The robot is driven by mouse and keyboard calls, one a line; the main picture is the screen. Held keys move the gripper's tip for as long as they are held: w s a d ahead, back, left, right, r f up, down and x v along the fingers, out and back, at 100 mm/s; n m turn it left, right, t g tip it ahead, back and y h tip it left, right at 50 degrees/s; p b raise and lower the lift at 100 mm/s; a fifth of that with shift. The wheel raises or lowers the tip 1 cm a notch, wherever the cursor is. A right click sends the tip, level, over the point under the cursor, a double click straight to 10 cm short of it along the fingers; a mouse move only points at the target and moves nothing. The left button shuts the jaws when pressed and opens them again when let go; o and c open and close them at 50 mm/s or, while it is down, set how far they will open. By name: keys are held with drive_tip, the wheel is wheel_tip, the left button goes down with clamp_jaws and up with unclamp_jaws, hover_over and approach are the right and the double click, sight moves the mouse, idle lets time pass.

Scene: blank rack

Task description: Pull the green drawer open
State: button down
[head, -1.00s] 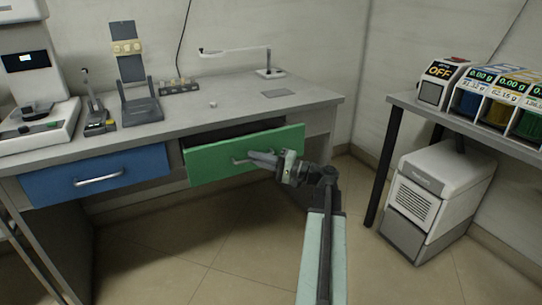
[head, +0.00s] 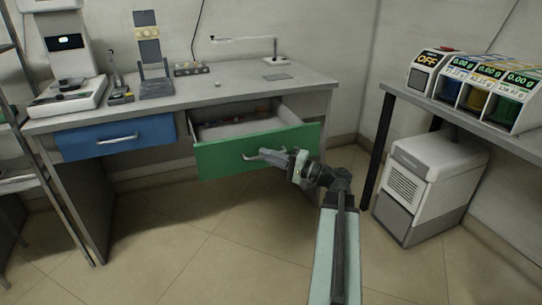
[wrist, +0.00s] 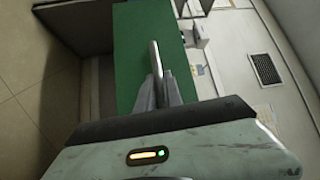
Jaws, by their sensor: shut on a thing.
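The green drawer (head: 226,157) stands pulled out of the desk, with part of its inside and some small items at the back showing in the head view. Its green front also fills the middle of the wrist view (wrist: 130,60). My gripper (head: 262,157) is at the drawer's handle, in front of the green face. In the wrist view my gripper (wrist: 158,88) has its two fingers closed on the metal handle (wrist: 154,56). The part of the handle between the fingers is hidden.
The blue drawer (head: 85,142) to the left is shut. The desk top (head: 235,95) carries a lamp, a small white object and instruments. A side table (head: 450,108) with dispensers and a white box unit (head: 430,165) stand at right. The floor (head: 190,250) in front is clear.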

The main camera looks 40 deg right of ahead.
drive_tip(key=shift+s+a, duration=0.1)
drive_tip(key=shift+s, duration=0.1)
drive_tip(key=c, duration=1.8)
unclamp_jaws()
drive_tip(key=shift+o, duration=0.2)
drive_tip(key=b+v, duration=0.1)
drive_tip(key=v, duration=0.6)
drive_tip(key=shift+s+d, duration=0.2)
drive_tip(key=shift+s, duration=0.1)
